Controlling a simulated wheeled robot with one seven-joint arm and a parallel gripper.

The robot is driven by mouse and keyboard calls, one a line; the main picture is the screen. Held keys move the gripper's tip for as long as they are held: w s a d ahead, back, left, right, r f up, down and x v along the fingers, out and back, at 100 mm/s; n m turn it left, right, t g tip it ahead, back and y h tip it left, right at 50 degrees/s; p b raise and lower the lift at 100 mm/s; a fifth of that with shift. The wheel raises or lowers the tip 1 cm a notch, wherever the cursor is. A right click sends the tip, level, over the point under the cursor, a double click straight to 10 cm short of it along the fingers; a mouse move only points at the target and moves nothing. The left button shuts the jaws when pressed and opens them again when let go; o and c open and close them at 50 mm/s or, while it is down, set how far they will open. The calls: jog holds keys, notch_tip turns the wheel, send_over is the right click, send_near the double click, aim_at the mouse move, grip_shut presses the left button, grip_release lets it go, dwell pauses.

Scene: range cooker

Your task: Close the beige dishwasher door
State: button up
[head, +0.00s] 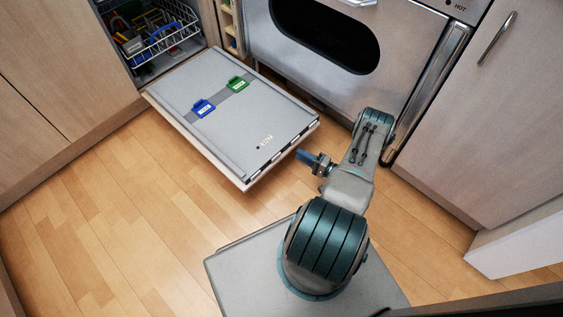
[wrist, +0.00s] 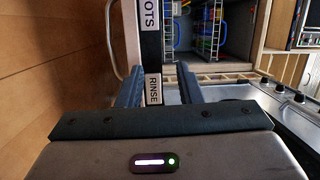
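The dishwasher door (head: 225,125) is open and folded far down, its grey inner face up. A blue clip (head: 203,108) and a green clip (head: 237,83) sit on that face. The wrist view shows the door's dark top edge (wrist: 150,52) with labels reading "RINSE" and "OTS", its beige outer panel and a bar handle (wrist: 113,45). My gripper (head: 306,156) is just right of the door's free edge in the head view. In the wrist view its fingers (wrist: 158,88) are apart, with the edge strip showing between them. Whether they touch the door cannot be told.
The dishwasher cavity holds a wire rack (head: 160,40) with coloured items. A steel oven front (head: 345,40) stands right of the door, with a beige cabinet (head: 500,110) beyond. The wooden floor (head: 110,190) left of the door is clear.

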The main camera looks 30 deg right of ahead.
jog(key=s+f+h, duration=0.1)
jog(key=f, duration=0.1)
jog(key=s+f+m+t+b, duration=0.1)
jog(key=f, duration=0.2)
jog(key=s+f+h+b, duration=0.1)
jog(key=f, duration=0.2)
jog(key=shift+s+f+m+t+h, duration=0.2)
jog(key=shift+f+m+t+h, duration=0.1)
jog(key=shift+m+t, duration=0.1)
jog(key=shift+s+f, duration=0.1)
jog(key=shift+f, duration=0.25)
jog(key=b+x, duration=0.4)
jog(key=x, duration=0.9)
jog(key=shift+w+r, duration=0.1)
jog(key=shift+w, duration=0.2)
jog(key=shift+h, duration=0.4)
grip_shut()
